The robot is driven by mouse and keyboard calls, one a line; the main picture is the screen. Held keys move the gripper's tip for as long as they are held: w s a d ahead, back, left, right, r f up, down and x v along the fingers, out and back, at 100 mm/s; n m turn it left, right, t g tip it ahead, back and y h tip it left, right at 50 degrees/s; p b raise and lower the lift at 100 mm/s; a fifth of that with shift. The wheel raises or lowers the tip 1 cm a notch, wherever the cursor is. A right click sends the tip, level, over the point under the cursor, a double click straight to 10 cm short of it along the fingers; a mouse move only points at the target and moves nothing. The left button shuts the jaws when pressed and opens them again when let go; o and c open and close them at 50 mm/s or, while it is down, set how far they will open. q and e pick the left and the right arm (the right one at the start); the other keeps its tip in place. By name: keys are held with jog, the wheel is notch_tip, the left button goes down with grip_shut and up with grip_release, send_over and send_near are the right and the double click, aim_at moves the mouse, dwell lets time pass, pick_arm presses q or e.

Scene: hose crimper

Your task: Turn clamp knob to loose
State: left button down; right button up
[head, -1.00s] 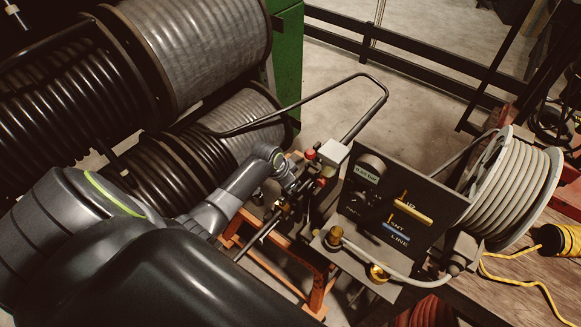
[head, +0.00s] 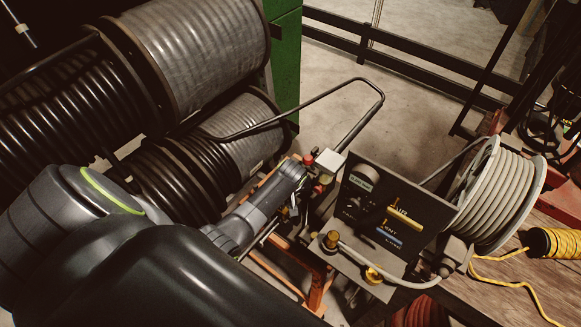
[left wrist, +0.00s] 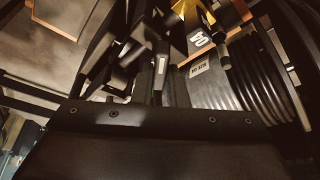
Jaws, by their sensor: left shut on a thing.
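My left arm comes in from the left in the head view, and its gripper (head: 296,202) is at the small clamp mechanism beside the dark control panel (head: 392,212). The gripper is shut on a small part there, which I take to be the clamp knob; the wrist hides it. A red knob (head: 308,160) and a pale grey block (head: 328,160) show just beyond the gripper. In the left wrist view the dark gripper fingers (left wrist: 150,62) reach among dark parts, and the held part cannot be made out. My right gripper is not in view.
Large black hose reels (head: 70,95) crowd the left, and a grey hose reel (head: 500,195) stands at the right beside yellow cord (head: 555,243).

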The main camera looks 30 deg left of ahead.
pick_arm(q)
jog(key=n, duration=0.2)
jog(key=n+g+y, duration=0.1)
jog(key=n, duration=0.2)
jog(key=shift+w+d+n+g, duration=0.15)
jog(key=shift+n+g, duration=0.15)
dwell(0.4)
jog(key=c, duration=1.4)
grip_release()
jog(key=shift+c, duration=0.2)
